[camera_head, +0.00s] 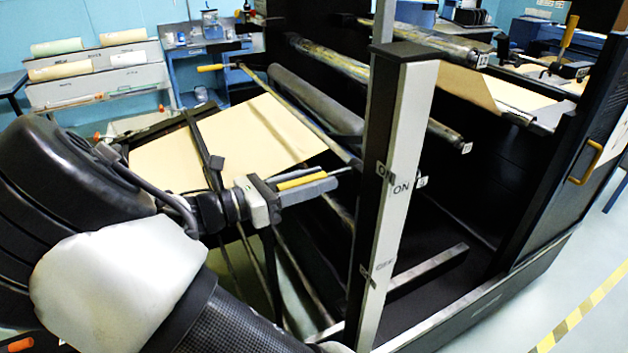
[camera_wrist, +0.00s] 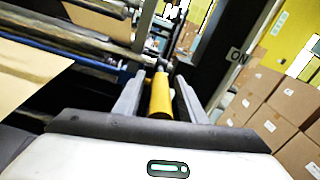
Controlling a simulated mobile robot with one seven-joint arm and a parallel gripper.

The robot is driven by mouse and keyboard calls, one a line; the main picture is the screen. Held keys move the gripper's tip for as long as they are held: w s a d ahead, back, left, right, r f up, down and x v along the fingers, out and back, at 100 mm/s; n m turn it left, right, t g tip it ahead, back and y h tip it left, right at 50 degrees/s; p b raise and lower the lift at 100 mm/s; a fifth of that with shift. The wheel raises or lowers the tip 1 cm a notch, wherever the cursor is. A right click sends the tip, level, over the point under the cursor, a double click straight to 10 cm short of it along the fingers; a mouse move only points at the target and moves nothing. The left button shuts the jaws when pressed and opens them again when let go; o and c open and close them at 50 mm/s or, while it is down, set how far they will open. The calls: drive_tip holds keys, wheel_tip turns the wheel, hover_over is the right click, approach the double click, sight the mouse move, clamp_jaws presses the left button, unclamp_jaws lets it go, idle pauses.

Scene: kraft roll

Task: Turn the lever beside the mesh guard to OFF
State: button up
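The lever's yellow handle (camera_head: 302,181) sticks out to the left of a tall post (camera_head: 398,190), about level with the ON label (camera_head: 401,188). A lower label (camera_head: 384,266), seemingly OFF, is on the same post. My gripper (camera_head: 318,184) is at the handle, with its fingers along it. In the wrist view, the yellow handle (camera_wrist: 161,97) lies between my two fingers, with narrow gaps showing on both sides. My fingers look apart around the handle, not clamped on it. The handle's far end and pivot are partly hidden. I cannot clearly make out the mesh guard.
A sheet of brown paper (camera_head: 225,145) lies behind my gripper. A thin bar (camera_head: 290,110) slants down toward the post, near dark rollers (camera_head: 315,98). Cardboard boxes (camera_wrist: 270,105) show at right in the wrist view. Open floor lies right of the machine.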

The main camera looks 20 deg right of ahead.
clamp_jaws()
